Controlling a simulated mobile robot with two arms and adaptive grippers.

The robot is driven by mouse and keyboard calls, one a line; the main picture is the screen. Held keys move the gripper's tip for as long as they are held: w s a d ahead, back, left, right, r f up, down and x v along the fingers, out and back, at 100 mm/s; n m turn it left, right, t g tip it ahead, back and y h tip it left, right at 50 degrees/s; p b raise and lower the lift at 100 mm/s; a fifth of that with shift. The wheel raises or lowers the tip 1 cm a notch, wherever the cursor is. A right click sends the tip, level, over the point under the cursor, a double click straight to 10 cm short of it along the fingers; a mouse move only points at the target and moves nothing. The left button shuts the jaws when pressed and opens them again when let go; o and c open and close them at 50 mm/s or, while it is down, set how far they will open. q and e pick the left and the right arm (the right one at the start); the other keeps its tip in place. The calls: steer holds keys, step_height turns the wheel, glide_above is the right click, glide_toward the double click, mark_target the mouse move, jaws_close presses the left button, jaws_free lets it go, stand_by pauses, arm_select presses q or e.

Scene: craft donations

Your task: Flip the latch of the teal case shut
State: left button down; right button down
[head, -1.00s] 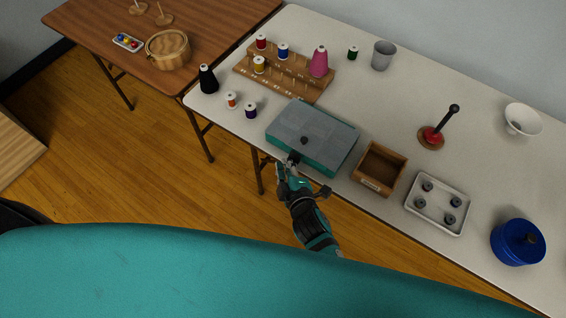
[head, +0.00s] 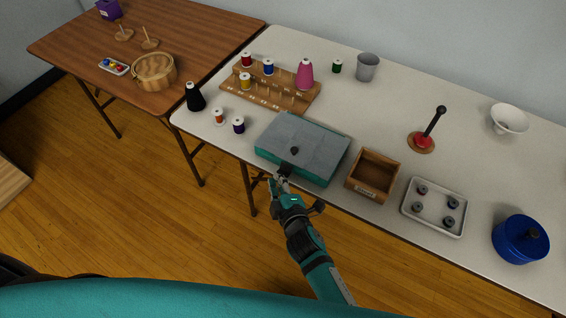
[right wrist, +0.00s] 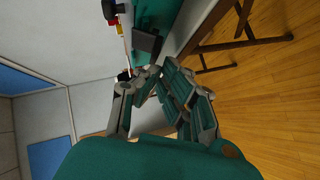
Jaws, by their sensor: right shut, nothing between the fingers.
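My right gripper (head: 280,181) is just in front of the latch. In the right wrist view the gripper (right wrist: 161,70) is shut and empty, its tips just short of the dark latch (right wrist: 146,42) on the teal case (right wrist: 153,12). Contact cannot be told. My left gripper is out of view.
Right of the case stand a wooden box (head: 372,176), a white tray (head: 434,207) with several bobbins, and a blue pot (head: 520,240). Behind it is a wooden spool rack (head: 270,92).

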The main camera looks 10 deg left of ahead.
stand_by(0.8)
steer(key=shift+r+p, duration=0.85)
